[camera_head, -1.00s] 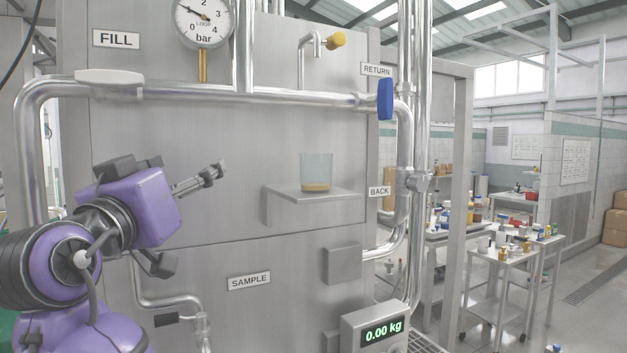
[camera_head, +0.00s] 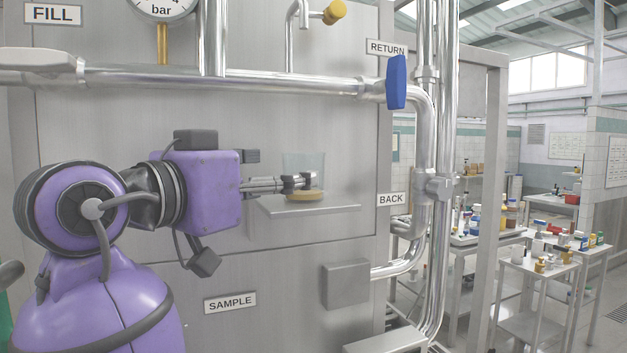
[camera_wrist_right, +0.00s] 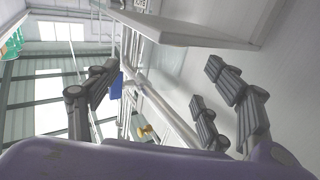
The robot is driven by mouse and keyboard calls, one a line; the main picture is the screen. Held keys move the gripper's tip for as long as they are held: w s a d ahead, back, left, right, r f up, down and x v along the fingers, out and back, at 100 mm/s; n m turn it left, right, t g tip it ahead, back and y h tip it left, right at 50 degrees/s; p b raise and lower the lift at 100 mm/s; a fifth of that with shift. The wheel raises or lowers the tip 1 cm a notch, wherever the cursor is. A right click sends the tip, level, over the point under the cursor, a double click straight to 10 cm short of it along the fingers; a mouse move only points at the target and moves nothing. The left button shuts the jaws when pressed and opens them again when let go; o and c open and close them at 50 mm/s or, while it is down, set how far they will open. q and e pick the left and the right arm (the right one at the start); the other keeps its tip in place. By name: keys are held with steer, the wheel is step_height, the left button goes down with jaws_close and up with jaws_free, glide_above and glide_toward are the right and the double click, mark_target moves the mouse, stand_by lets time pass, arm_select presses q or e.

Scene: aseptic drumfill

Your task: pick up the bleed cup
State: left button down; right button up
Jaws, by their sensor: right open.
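The bleed cup (camera_head: 303,161) is a clear cup with an amber layer at its bottom. It stands upright on a small grey shelf (camera_head: 330,208) on the steel panel. My right gripper (camera_head: 297,183) is at the cup, its fingertips overlapping the lower part of the glass in the head view. The wrist view shows the right gripper (camera_wrist_right: 158,85) with its fingers spread wide apart. My left gripper is not in view.
A steel pipe (camera_head: 270,82) with a blue valve handle (camera_head: 396,82) runs above the shelf. A yellow-ended tap (camera_head: 334,12) is higher up. A grey box (camera_head: 346,284) sticks out below the shelf. Side tables (camera_head: 538,262) with bottles stand at the right.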

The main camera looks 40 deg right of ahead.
steer(key=shift+w+d+r, duration=0.15)
steer(key=shift+d, duration=0.55)
steer(key=x, duration=0.2)
steer(key=p+x, duration=0.1)
steer(key=x, duration=0.3)
steer(key=shift+w, duration=0.3)
steer(key=shift+a, duration=0.15)
steer(key=c, duration=1.3)
